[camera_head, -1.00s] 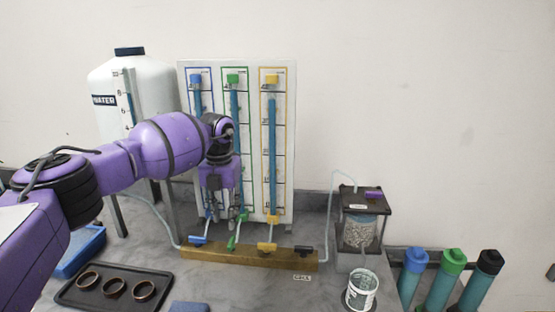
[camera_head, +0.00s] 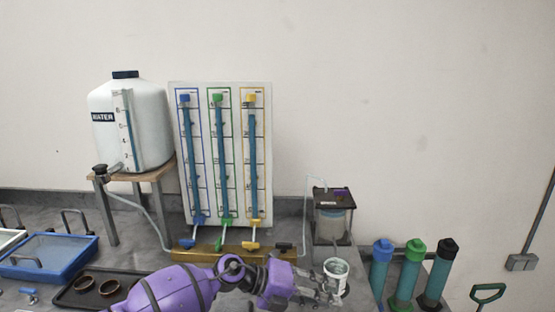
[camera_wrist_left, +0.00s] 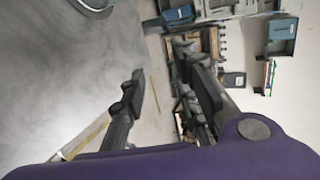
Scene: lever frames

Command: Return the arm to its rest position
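My left arm comes in low in the head view, and its gripper (camera_head: 318,288) hangs in front of the bench's brass-coloured manifold, close beside a white cup (camera_head: 336,268). I cannot tell whether they touch. In the left wrist view the two fingers (camera_wrist_left: 165,95) stand apart with nothing between them. The manifold (camera_head: 205,257) carries blue (camera_head: 187,244), green (camera_head: 219,244), yellow (camera_head: 251,245) and black (camera_head: 284,247) levers. The gripper is off these levers. My right gripper is not in view.
Behind stand a white panel with three blue tubes (camera_head: 262,150) and a water tank (camera_head: 143,130) on a stand. A filter unit (camera_head: 328,222) is beside the cup. A dark tray with rings (camera_head: 70,298) and a blue tray (camera_head: 50,254) lie left. Capped cylinders (camera_head: 408,272) stand right.

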